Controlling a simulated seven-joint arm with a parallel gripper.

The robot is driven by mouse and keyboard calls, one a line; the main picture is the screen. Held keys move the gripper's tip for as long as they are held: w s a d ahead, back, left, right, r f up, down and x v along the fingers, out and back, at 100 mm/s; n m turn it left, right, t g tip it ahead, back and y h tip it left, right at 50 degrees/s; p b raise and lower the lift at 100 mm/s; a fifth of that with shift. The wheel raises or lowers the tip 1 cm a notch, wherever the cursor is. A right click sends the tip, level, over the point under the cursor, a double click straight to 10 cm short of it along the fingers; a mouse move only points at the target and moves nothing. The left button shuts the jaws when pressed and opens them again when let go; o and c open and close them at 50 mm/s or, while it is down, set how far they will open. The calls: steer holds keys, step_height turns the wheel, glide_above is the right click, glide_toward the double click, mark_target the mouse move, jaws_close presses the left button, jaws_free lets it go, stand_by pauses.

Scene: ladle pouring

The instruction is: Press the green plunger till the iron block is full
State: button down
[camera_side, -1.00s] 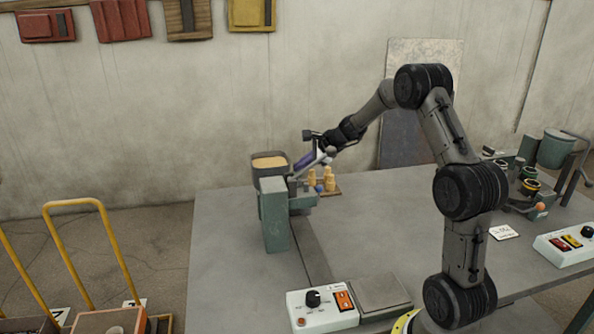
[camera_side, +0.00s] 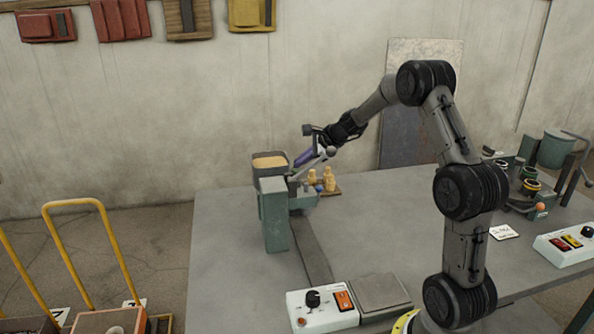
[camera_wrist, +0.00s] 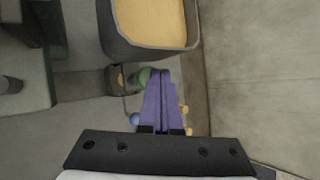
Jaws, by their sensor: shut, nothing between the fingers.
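A green round knob, which looks like the green plunger (camera_wrist: 143,75), shows in the wrist view beside the fingertips, partly covered by them. My gripper (camera_wrist: 160,73) has purple fingers pressed together with nothing between them. In the side view, my gripper (camera_side: 299,164) slants down to the left just above the green machine (camera_side: 275,220). I cannot tell whether the fingertips touch the knob. I cannot make out the iron block or how full it is in either view.
A dark hopper (camera_side: 257,173) of tan material stands close to the fingers and also shows in the wrist view (camera_wrist: 118,43). A control box (camera_side: 322,310) sits at the table's front. The middle of the table (camera_side: 370,235) is clear.

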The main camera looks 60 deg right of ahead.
steer(key=shift+r, duration=0.45)
steer(key=shift+r, duration=2.55)
